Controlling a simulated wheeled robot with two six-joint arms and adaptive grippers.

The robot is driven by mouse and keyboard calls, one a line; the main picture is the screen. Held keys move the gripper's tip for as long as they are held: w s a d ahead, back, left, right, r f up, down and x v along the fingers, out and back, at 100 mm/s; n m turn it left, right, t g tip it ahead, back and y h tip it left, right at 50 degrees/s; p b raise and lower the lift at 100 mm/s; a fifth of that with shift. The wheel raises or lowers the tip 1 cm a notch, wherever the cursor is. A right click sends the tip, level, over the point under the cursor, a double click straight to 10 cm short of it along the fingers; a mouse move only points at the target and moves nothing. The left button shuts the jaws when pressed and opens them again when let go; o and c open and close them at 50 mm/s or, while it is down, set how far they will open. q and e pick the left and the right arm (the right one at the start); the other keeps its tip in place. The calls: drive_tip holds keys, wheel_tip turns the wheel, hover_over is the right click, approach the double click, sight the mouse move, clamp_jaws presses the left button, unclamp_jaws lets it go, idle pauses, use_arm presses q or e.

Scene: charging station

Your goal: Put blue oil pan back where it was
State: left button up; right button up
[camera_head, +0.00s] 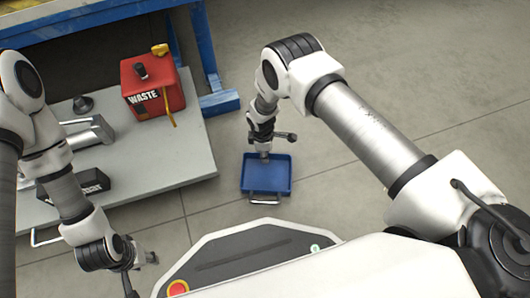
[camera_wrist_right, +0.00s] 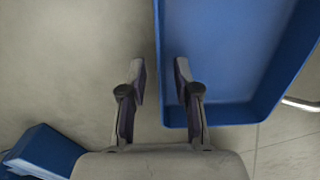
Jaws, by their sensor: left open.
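The blue oil pan (camera_head: 280,173) lies on the floor in the head view, right of the grey platform, with a metal handle on its near side. In the right wrist view the pan (camera_wrist_right: 235,60) fills the upper right. My right gripper (camera_wrist_right: 160,80) is open there, with the pan's left wall in line with the gap between its fingers. One finger is over the pan's inside and the other is outside it. In the head view my right gripper (camera_head: 264,150) is at the pan's far edge. My left gripper (camera_head: 140,272) is open and empty at the lower left, away from the pan.
A grey platform (camera_head: 190,160) with a push handle holds a red WASTE can (camera_head: 153,88), a black box (camera_head: 90,185) and metal parts. A blue-framed bench (camera_head: 205,45) stands behind; its blue foot (camera_wrist_right: 45,150) also shows in the wrist view. Floor to the right is clear.

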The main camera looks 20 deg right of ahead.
wheel_tip(320, 180, up, 12)
drive_tip(key=p, duration=0.7)
drive_tip(key=s+d+m, duration=0.6)
drive_tip(key=s, duration=0.5)
drive_tip(key=s+d+r+m, duration=0.2)
drive_tip(key=s+r+m, duration=0.15)
drive_tip(key=s, duration=0.45)
drive_tip(key=s+d+r+m, duration=0.25)
drive_tip(key=s+m, duration=0.25)
drive_tip(key=s, duration=0.4)
wheel_tip(320, 180, up, 43)
drive_tip(key=p, duration=4.2)
drive_tip(key=shift+w+a, duration=0.2)
drive_tip(key=shift+w, duration=0.05)
drive_tip(key=shift+r, duration=0.1)
